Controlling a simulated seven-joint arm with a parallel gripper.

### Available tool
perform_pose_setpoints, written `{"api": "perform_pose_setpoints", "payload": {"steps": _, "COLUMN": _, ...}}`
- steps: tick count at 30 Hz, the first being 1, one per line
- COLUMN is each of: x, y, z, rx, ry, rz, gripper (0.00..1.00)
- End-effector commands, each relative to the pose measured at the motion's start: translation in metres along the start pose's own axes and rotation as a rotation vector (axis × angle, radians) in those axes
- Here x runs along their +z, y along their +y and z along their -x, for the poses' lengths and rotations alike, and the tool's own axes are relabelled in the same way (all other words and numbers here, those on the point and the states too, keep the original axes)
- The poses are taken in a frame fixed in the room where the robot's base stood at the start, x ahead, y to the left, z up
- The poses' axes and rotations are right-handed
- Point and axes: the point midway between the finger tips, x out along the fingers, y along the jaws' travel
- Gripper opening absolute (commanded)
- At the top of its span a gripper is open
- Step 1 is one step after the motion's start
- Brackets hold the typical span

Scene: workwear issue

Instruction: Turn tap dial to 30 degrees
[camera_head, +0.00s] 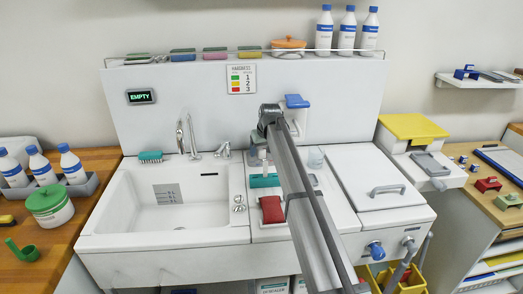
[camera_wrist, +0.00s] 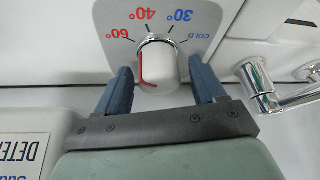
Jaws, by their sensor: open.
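The tap dial (camera_wrist: 160,66) is a white knob with a chrome rim on a grey scale plate (camera_wrist: 105,14). The wrist view shows it upside down. Its marks are 60°, 40°, 30° and COLD, from left to right. A red line runs along the knob's left side, toward the 60° side rather than the 30° mark. My gripper (camera_wrist: 163,76) is open, with one blue finger on each side of the knob. I cannot tell whether either finger touches it. In the head view I cannot make out the dial, and my arm blocks part of that area.
A chrome tap (camera_wrist: 262,88) stands close beside the right finger in the wrist view. A container with a detergent label (camera_wrist: 25,155) is at lower left. In the head view, the sink (camera_head: 125,205) lies left of my arm and a red cloth (camera_head: 271,209) beside it.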

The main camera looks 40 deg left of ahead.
Motion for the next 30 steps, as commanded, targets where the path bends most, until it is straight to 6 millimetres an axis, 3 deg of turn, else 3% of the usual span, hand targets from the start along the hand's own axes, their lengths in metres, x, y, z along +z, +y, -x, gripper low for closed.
{"api": "perform_pose_setpoints", "payload": {"steps": 2, "x": 0.0001, "y": 0.0, "z": 0.0, "rx": 0.0, "ry": 0.0, "rz": 0.0, "gripper": 0.67}}
{"api": "perform_pose_setpoints", "payload": {"steps": 18, "x": 0.0002, "y": 0.0, "z": 0.0002, "rx": 0.0, "ry": -0.001, "rz": 0.0, "gripper": 0.15}}
{"api": "perform_pose_setpoints", "payload": {"steps": 30, "x": 0.0002, "y": -0.0007, "z": 0.0002, "rx": 0.029, "ry": -0.001, "rz": -0.069, "gripper": 0.13}}
